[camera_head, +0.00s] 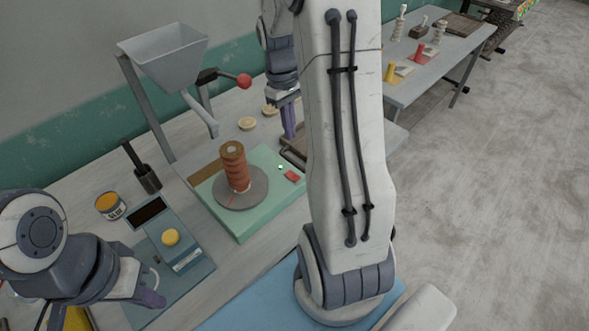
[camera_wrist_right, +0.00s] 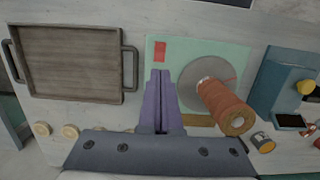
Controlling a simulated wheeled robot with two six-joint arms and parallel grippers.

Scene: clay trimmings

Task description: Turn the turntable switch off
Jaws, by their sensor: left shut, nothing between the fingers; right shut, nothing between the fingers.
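The turntable (camera_head: 240,232) is a pale green box with a grey disc (camera_head: 232,205) bearing an upright orange-brown ribbed cylinder (camera_head: 236,172). Its red switch (camera_head: 292,176) is near the box's right corner, beside a small lit green spot (camera_head: 280,167). In the right wrist view the switch (camera_wrist_right: 160,52) lies just beyond my fingertips. My right gripper (camera_head: 290,136) is shut and empty, pointing down near the box's far right side, apart from the switch; its purple fingers (camera_wrist_right: 160,74) also show in the wrist view. My left gripper (camera_head: 152,298) is shut and empty at lower left.
A blue-grey device (camera_head: 170,238) with a yellow knob stands left of the turntable, near an orange-topped tin (camera_head: 110,206). A hopper (camera_head: 165,55) with a red-knobbed lever stands behind. A handled wooden tray (camera_wrist_right: 75,60) lies beside the turntable. My right arm hides part of the table.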

